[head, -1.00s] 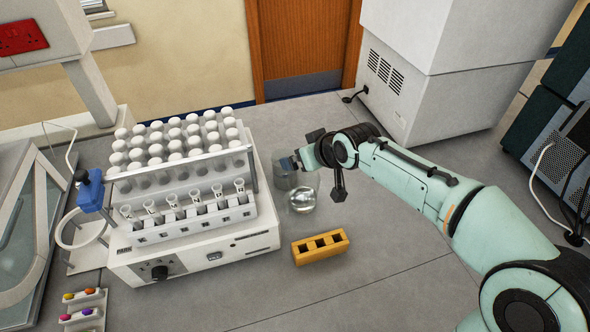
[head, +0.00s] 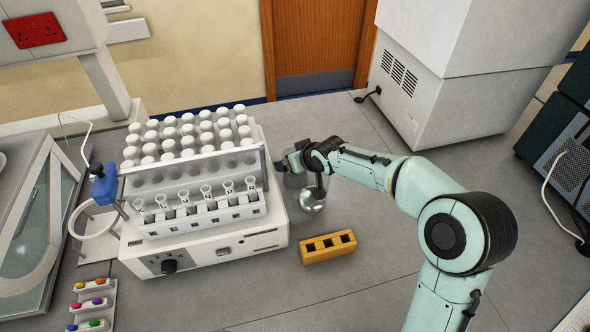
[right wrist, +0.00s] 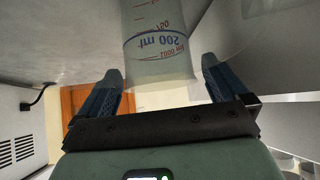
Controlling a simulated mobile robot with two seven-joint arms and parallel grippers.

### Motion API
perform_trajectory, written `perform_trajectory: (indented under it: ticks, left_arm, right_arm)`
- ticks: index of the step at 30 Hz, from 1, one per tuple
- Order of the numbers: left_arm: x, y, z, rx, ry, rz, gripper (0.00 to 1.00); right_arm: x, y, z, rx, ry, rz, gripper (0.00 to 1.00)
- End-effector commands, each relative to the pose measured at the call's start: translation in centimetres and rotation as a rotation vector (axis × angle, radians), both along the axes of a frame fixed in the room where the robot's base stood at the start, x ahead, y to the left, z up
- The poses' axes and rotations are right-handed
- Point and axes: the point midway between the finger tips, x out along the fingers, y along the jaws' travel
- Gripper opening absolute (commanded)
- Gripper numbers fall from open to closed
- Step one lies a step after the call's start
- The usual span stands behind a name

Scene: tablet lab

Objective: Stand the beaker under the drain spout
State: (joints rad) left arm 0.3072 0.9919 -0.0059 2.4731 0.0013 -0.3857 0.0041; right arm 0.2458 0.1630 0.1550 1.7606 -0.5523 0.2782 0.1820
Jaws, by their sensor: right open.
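The clear beaker (head: 293,181) stands on the bench just right of the white tube-rack machine (head: 205,255), partly hidden by my right gripper (head: 291,161). In the right wrist view the beaker (right wrist: 158,60), with printed graduations, lies between the two blue fingers of my right gripper (right wrist: 157,80). The fingers are open, with a visible gap on each side. A blue fitting (head: 103,184) with a white hose loop is on the machine's left side. I cannot tell which part is the drain spout. My left gripper is not in view.
A round glass flask (head: 313,198) stands close beside the beaker, below my wrist. A yellow block with square holes (head: 328,247) lies in front. A small rack with coloured caps (head: 93,305) is at the front left. Bench is clear front centre.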

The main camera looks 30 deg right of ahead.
Motion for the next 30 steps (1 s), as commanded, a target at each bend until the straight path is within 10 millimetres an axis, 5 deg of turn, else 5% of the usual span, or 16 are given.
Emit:
perform_trajectory:
  ticks: [7,12,14,23,30]
  left_arm:
    - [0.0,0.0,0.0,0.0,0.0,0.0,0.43]
    - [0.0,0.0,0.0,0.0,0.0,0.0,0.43]
    - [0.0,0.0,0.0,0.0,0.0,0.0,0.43]
    - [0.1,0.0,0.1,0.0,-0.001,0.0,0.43]
    - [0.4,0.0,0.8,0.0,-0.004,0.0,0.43]
  right_arm:
    - [0.1,0.0,-0.1,-0.001,0.0,-0.001,0.97]
    - [0.1,0.0,-0.1,-0.001,0.0,-0.001,0.41]
    - [0.1,0.0,-0.1,-0.001,0.0,-0.001,0.29]
    - [0.1,-0.1,0.3,-0.001,0.0,-0.001,0.29]
    - [0.1,-0.1,3.1,-0.001,-0.005,-0.003,0.29]
